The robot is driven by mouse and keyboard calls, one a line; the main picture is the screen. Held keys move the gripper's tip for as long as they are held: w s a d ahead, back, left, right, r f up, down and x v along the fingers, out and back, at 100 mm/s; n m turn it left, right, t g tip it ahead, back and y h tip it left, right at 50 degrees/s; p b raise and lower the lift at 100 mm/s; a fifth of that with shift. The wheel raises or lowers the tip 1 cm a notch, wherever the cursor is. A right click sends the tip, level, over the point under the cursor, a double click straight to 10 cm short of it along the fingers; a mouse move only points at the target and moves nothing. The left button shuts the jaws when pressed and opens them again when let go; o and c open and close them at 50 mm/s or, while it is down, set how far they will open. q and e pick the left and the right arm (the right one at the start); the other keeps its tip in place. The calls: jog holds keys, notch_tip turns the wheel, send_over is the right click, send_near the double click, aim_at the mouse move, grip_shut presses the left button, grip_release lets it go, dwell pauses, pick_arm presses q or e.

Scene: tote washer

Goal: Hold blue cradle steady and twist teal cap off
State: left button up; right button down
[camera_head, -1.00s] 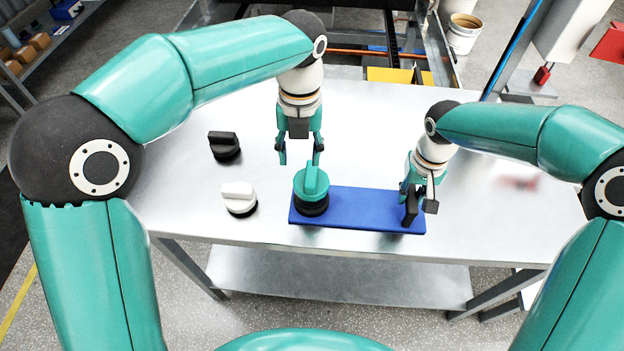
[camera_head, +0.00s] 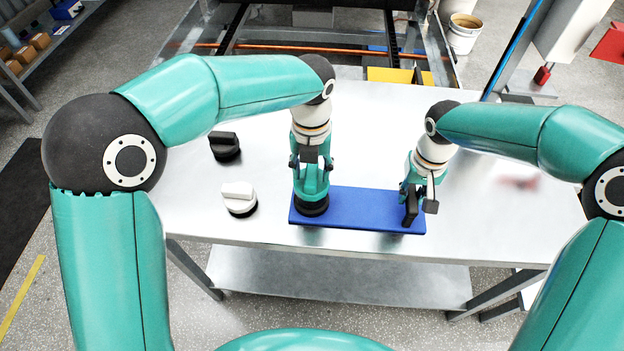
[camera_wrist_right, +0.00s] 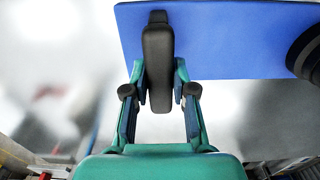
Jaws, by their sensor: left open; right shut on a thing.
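The blue cradle (camera_head: 365,207) is a flat board on the metal table, with an upright black handle (camera_head: 410,207) at its right end. The teal cap (camera_head: 311,190) sits on a black round base (camera_head: 312,207) at the cradle's left end. My left gripper (camera_head: 311,168) is above the cap, pointing down, open, with its fingers on either side of the cap's raised ridge; exact contact is hidden. My right gripper (camera_head: 416,190) is shut on the black handle. The right wrist view shows the handle (camera_wrist_right: 158,60) between the fingers and the cradle (camera_wrist_right: 230,40) beyond.
A black cap (camera_head: 224,146) and a white cap (camera_head: 238,197) stand on the table (camera_head: 490,210) left of the cradle. The table right of the cradle is mostly clear. A white bucket (camera_head: 463,35) stands on the floor behind.

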pick_arm(q)
jog(key=shift+f, duration=0.7)
grip_shut()
dwell(0.3)
